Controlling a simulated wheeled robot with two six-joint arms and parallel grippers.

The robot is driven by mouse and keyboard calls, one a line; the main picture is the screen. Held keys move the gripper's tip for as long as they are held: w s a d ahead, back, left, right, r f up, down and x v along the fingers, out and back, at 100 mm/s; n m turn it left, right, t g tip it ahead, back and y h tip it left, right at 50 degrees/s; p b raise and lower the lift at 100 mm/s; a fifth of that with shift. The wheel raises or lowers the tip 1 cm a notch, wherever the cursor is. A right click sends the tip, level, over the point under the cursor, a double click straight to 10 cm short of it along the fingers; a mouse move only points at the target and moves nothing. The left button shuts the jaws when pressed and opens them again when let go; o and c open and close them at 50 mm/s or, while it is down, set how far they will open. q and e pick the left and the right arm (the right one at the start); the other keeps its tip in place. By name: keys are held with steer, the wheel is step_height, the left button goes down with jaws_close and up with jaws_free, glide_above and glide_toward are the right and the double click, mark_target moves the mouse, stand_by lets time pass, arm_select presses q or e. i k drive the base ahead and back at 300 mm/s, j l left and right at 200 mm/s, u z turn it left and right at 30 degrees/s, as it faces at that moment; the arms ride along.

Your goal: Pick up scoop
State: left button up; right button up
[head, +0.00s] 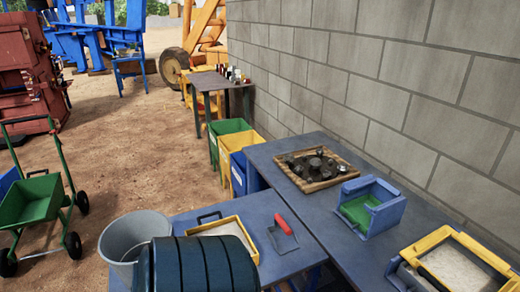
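A tool with a red handle and a grey metal end, which looks like the scoop (284,226), lies on the near blue table (290,262). Neither of my grippers shows in the head view.
A dark blue ridged drum (200,268) and a grey bucket (128,237) stand in front. A wooden tray of rocks (315,182), a blue box with green inside (366,208) and a yellow-framed box (412,252) are on the right. A block wall (380,90) runs behind.

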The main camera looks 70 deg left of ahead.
mark_target(281, 236)
steer(key=u, duration=2)
